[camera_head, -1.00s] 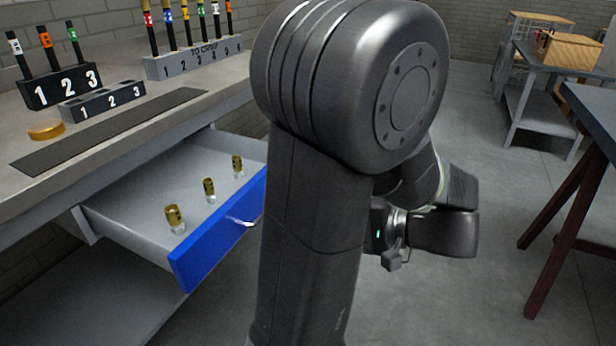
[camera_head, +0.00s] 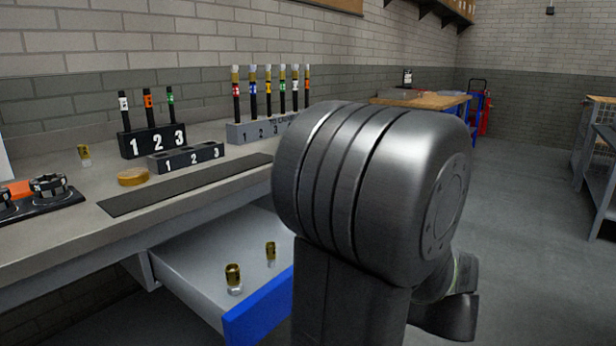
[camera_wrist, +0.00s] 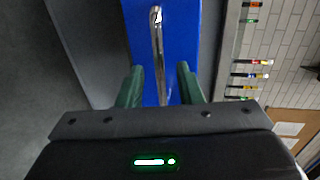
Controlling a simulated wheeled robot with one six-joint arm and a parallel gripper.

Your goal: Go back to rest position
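My arm fills the middle and right of the head view, folded. My gripper (camera_wrist: 160,84) shows in the wrist view with its two green fingers spread apart and nothing gripped between them. The blue drawer front (camera_wrist: 182,40) and its metal handle (camera_wrist: 157,50) show beyond the fingers; the handle lies in line with the gap, and contact cannot be told. In the head view the blue drawer (camera_head: 258,308) stands open below the bench, partly hidden by my arm. My gripper's fingers are hidden in the head view.
Brass-capped vials (camera_head: 233,279) stand in the open drawer. The bench (camera_head: 60,232) carries a black numbered rack (camera_head: 152,141), a grey rack of tubes (camera_head: 240,132), a small block (camera_head: 185,158) and a brass disc (camera_head: 132,177). Open floor (camera_head: 530,230) lies to the right.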

